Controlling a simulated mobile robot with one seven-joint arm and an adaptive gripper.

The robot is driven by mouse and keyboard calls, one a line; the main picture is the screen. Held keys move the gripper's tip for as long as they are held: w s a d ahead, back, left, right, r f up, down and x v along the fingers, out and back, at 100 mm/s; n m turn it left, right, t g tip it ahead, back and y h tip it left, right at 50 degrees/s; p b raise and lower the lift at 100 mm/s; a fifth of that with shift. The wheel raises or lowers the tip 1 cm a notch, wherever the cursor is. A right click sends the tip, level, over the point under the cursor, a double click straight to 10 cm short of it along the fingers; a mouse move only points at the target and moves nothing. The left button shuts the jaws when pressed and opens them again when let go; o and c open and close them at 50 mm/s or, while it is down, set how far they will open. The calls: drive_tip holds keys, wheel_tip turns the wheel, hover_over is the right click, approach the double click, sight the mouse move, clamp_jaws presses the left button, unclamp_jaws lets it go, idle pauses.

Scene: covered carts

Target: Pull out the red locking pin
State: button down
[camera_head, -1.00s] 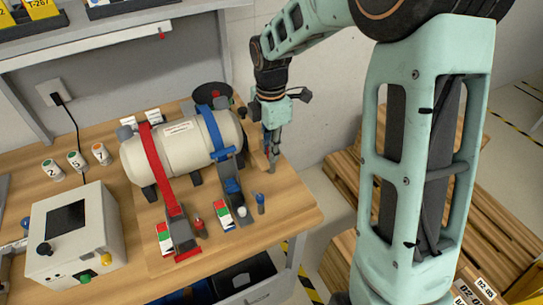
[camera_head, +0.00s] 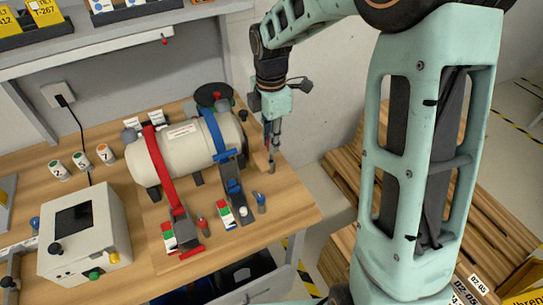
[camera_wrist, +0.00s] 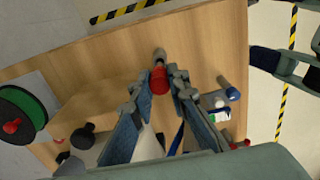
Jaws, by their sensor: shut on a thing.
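My gripper (camera_head: 271,158) hangs fingers-down over the right part of the wooden bench, beside the right end of the cream tank. In the wrist view, its fingertips (camera_wrist: 162,80) are closed around a red piece with a grey tip, which looks like the red locking pin (camera_wrist: 159,80). In the head view the fingers largely hide this piece. I cannot tell whether its tip touches the bench. The cream tank (camera_head: 180,152) lies under a red strap (camera_head: 157,165) and a blue strap (camera_head: 212,135). Another small red piece (camera_head: 203,223) stands by the red strap's buckle.
A blue-topped piece (camera_head: 261,201) stands near the bench's front edge. A grey control box (camera_head: 85,236) is at the left, with several small numbered cans behind it. A dark reel (camera_head: 213,96) is behind the tank. Wooden pallets (camera_head: 345,170) lie right of the bench.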

drive_tip(key=shift+r+p, duration=0.4)
drive_tip(key=shift+r, duration=0.25)
